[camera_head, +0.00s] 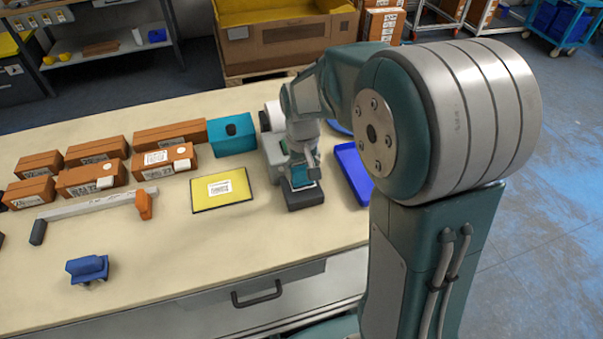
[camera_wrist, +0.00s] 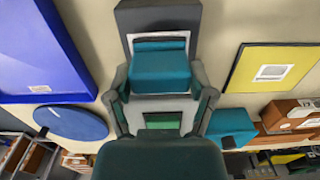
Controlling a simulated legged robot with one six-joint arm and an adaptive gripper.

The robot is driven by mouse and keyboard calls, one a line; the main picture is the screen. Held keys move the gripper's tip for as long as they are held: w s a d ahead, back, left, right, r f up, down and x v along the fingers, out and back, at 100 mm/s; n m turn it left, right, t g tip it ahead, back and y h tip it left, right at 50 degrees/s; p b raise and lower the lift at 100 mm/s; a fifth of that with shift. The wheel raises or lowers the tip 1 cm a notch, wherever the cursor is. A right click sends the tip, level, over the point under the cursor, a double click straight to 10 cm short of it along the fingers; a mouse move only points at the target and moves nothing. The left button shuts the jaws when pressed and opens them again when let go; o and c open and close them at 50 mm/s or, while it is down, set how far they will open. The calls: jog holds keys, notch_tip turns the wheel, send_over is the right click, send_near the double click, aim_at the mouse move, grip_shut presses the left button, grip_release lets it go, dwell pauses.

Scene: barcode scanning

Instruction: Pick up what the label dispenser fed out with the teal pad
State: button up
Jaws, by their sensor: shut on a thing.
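My gripper (camera_head: 302,170) is shut on the teal pad (camera_wrist: 160,72) and points down over the dark grey front block of the label dispenser (camera_head: 305,198). In the wrist view the pad sits between my two grey fingers. A white label edge (camera_wrist: 187,36) shows around the pad's far end, against the dark block (camera_wrist: 150,17). The pad hides most of the label; I cannot tell whether it sticks to the pad or still lies on the block. A green panel on a light grey body shows between the fingers.
A yellow panel with a white label (camera_head: 221,190) lies left of the dispenser, and a blue tray (camera_head: 352,172) lies right. A teal box (camera_head: 232,134) and several brown cartons (camera_head: 92,176) stand behind and left. A blue stand (camera_head: 88,268) is at front left. The front tabletop is mostly clear.

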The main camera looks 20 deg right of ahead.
aim_at(302, 168)
jog(key=shift+r, duration=2.45)
